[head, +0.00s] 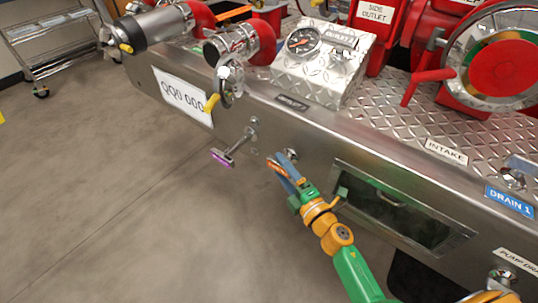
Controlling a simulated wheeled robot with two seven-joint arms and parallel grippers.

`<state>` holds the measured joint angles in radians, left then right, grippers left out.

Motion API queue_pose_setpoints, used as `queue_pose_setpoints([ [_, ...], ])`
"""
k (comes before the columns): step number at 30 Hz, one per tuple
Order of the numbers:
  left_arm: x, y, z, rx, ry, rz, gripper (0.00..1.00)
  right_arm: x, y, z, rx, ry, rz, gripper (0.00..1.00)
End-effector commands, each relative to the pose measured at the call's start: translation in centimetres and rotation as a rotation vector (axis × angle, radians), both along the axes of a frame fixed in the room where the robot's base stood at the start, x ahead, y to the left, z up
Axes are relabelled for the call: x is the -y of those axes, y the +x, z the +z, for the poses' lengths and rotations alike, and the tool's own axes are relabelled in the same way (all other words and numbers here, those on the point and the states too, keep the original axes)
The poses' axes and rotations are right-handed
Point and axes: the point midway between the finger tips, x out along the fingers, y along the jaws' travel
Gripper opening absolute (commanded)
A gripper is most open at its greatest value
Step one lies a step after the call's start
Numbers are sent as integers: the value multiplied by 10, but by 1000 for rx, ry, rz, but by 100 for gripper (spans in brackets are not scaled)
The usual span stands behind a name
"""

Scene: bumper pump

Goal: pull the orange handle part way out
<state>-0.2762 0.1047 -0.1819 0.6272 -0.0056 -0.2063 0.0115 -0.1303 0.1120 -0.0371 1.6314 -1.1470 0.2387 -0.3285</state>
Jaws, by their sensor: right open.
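The orange handle (277,167) shows as a small orange strip at the bumper's front face, largely hidden by my right gripper. Behind it a round metal fitting (290,154) sits on the bumper. My right gripper (281,173) has blue fingers and is open, with its fingertips around or right beside the orange handle. I cannot tell whether they touch it. My left gripper is not in view.
A purple handle (222,157) on a metal rod sticks out of the bumper to the left. A recessed dark panel (400,209) lies right of my gripper. A gauge box (318,62) stands on the bumper (195,65). Open floor (120,200) lies in front.

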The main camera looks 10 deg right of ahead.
Motion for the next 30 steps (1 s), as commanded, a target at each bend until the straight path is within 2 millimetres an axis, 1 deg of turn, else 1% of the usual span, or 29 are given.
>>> queue_pose_setpoints([
  [1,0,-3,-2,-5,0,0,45,-3,11,0,3,1,0,70],
  [3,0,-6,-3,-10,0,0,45,-7,24,0,2,1,1,70],
  [6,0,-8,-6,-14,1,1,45,-10,37,-1,1,1,-1,70],
  [9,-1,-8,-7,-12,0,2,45,-12,44,-1,-1,2,-1,70],
  [15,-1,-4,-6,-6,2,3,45,-12,44,-1,-2,3,-1,70],
  [16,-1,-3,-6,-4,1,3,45,-12,44,-1,-2,3,-1,65],
  [17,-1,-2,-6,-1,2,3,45,-12,44,-1,-2,3,-1,56],
  [18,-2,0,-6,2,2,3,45,-12,44,-1,-2,3,-1,46],
  [20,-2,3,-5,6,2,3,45,-12,44,-1,-2,3,-1,30],
  [21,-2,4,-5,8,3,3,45,-12,44,-1,-2,3,-1,19],
  [23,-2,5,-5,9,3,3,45,-12,44,-1,-2,3,-1,2],
  [24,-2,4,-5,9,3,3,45,-12,44,-1,-2,3,-1,0],
  [30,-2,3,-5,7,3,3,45,-12,44,-1,-2,3,-1,0],
])
